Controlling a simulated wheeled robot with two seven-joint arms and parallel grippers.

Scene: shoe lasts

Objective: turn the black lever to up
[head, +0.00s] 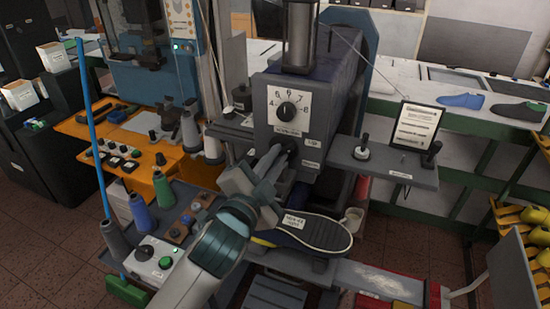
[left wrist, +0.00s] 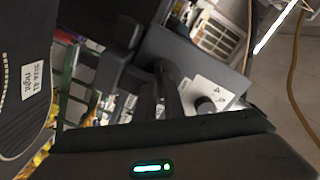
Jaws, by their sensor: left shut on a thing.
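The grey machine head (head: 310,115) stands in the middle of the head view, with a numbered dial (head: 286,109) on its front. The black lever (head: 287,143) is just below the dial, mostly covered by my left gripper. My left gripper (head: 275,160) reaches up to it from the lower left and is shut on it. The lever's exact angle is hard to read. In the left wrist view, dark parts lie at the jaws beside the white dial plate (left wrist: 205,95), and I cannot clearly separate lever from fingers. My right gripper does not show.
A dark shoe sole (head: 315,231) with a label lies under the machine head, close to my left arm. A side shelf (head: 385,166) with small black knobs juts out right. Thread cones (head: 163,188) and a control box (head: 153,258) stand left.

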